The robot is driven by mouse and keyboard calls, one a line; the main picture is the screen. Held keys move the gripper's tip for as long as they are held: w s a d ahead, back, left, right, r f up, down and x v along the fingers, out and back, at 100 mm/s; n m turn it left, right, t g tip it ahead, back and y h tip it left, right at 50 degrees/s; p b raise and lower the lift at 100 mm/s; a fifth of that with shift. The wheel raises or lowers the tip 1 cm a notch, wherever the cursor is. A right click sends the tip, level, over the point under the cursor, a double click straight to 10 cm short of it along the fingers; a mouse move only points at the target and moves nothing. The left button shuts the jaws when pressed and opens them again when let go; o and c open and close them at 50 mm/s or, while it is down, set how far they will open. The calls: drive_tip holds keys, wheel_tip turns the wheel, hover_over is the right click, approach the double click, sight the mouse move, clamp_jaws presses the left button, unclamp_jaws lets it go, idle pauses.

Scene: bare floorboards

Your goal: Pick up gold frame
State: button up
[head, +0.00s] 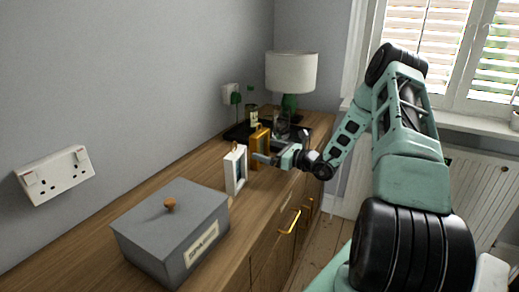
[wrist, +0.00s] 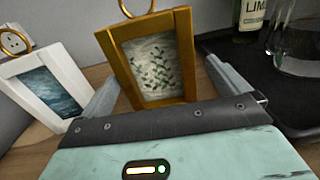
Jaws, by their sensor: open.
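The gold frame (head: 254,150) stands upright on the wooden sideboard, between a white frame and a dark tray. In the wrist view the gold frame (wrist: 184,92) shows a leafy plant picture and a ring on top. My gripper (head: 272,158) is open at the frame. In the wrist view the two fingers of my gripper (wrist: 165,95) are spread wide, one to each side of the gold frame's lower part. I cannot tell whether either finger touches it.
A white frame (head: 235,170) stands close to the left, also in the wrist view (wrist: 72,85). The dark tray (head: 238,132) holds a bottle (head: 252,118) and a glass vessel (head: 282,126). A lamp (head: 291,75) stands behind. A grey lidded box (head: 170,225) sits in front.

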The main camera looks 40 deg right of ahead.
sight(255, 146)
drive_tip(key=x, duration=0.4)
drive_tip(key=shift+w+a+r+p, duration=0.1)
drive_tip(key=shift+a+r+p, duration=0.05)
drive_tip(key=shift+a+p, duration=0.2)
drive_tip(key=shift+w, duration=0.4)
drive_tip(key=c, duration=1.1)
drive_tip(key=shift+o, duration=0.3)
drive_tip(key=shift+r, duration=0.1)
wheel_tip(255, 146, up, 10)
